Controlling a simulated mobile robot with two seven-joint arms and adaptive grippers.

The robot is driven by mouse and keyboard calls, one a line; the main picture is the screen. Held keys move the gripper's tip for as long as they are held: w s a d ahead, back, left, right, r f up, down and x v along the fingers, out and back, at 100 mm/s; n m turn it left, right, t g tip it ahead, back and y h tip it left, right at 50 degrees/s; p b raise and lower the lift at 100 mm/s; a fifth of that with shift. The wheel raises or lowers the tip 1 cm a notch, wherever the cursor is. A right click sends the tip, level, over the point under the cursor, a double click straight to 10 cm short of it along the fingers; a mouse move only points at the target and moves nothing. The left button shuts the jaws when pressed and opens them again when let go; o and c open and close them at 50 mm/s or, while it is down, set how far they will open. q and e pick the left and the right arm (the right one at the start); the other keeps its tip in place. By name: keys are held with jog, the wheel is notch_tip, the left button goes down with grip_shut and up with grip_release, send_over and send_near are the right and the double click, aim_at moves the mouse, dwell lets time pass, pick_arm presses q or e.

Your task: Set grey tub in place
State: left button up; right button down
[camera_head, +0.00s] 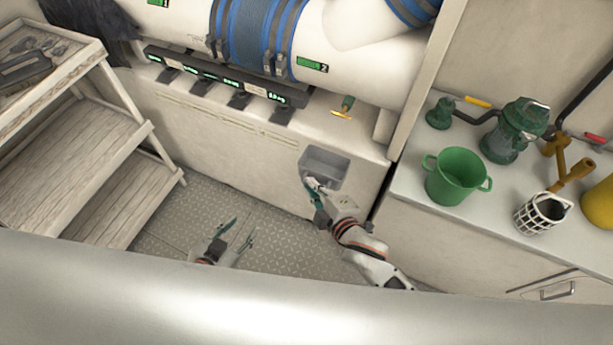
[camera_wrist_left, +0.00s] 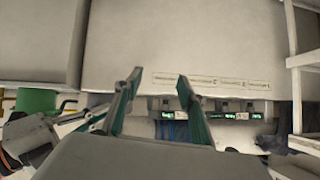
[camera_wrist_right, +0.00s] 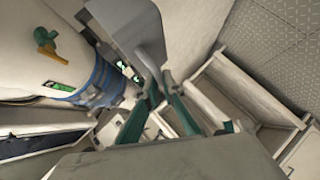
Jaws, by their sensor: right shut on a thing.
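The grey tub (camera_head: 325,167) is a small open box, held up in front of the white cabinet front below the large pipe. My right gripper (camera_head: 312,186) is shut on the tub's near left side. In the right wrist view the tub (camera_wrist_right: 125,32) shows as a grey shape beyond the fingertips (camera_wrist_right: 160,88), partly cut off by the top edge. My left gripper (camera_head: 236,232) is open and empty over the floor, left of the tub. In the left wrist view its fingers (camera_wrist_left: 162,95) are spread apart with nothing between them.
A counter (camera_head: 410,184) on the right holds a green bucket (camera_head: 456,176), a white basket (camera_head: 541,213), a green lantern-like pump (camera_head: 516,130) and a yellow object (camera_head: 600,206). Wooden shelves (camera_head: 70,155) stand at left. A black labelled rail (camera_head: 225,77) runs under the pipe. The patterned floor (camera_head: 190,215) looks clear.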

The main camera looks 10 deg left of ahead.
pick_arm(q)
jog(key=shift+s+d+f, duration=0.35)
jog(key=shift+s+f, duration=0.15)
jog(key=shift+s, duration=0.1)
jog(key=shift+w+b, duration=0.1)
jog(key=shift+b, duration=0.2)
